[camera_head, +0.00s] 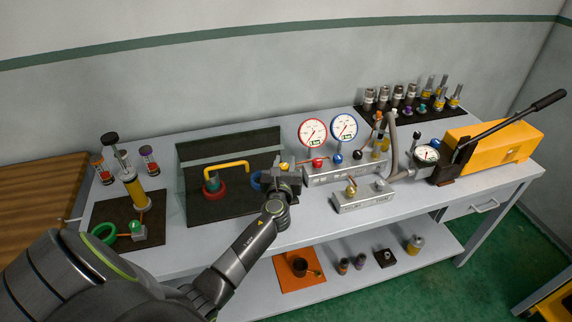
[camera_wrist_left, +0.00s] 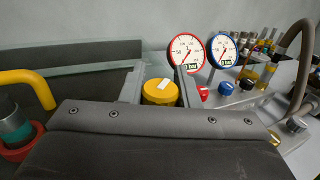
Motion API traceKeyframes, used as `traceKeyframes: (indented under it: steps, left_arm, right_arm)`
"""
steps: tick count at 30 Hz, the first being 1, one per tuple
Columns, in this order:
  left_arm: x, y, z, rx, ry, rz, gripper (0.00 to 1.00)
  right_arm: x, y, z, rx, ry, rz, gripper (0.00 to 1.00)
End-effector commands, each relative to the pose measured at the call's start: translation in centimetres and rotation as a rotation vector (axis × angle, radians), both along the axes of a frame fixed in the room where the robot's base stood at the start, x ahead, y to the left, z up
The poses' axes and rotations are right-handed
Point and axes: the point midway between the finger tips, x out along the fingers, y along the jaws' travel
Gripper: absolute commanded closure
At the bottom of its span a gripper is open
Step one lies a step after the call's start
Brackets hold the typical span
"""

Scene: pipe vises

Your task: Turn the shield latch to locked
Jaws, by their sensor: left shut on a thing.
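The shield latch (camera_wrist_left: 160,93) is a round yellow knob with a white mark on top, seen in the wrist view. In the head view only a small yellow part of it (camera_head: 284,166) shows. My left gripper (camera_head: 287,172) is shut on this knob, with one grey finger on each side of it in the wrist view. The shield (camera_head: 236,146) is a see-through panel with a yellow handle (camera_head: 227,166) over a dark mat. The latch sits at the shield's right side. I cannot read the latch's lock position. My right gripper is not in view.
A red ring (camera_head: 214,191) lies behind the shield, and a blue ring (camera_head: 257,181) is partly hidden by my gripper. Red (camera_head: 312,132) and blue (camera_head: 344,126) gauges stand on a grey manifold to the right. A yellow hand pump (camera_head: 500,142) stands far right.

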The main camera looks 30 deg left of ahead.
Motion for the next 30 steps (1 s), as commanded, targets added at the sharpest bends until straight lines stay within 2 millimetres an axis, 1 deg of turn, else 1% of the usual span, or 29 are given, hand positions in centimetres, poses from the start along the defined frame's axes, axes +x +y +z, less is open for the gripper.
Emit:
traceKeyframes:
  steps: [18,24,30]
  left_arm:
    - [-0.5,0.7,0.0,0.001,-0.005,0.566,0.94]
    - [-0.8,0.9,0.0,0.001,-0.005,0.704,0.94]
    - [-1.0,1.0,0.1,0.002,-0.006,0.794,0.94]
  right_arm:
    - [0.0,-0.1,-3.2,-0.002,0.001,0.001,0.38]
    - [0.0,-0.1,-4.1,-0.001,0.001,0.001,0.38]
    - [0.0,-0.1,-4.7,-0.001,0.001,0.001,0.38]
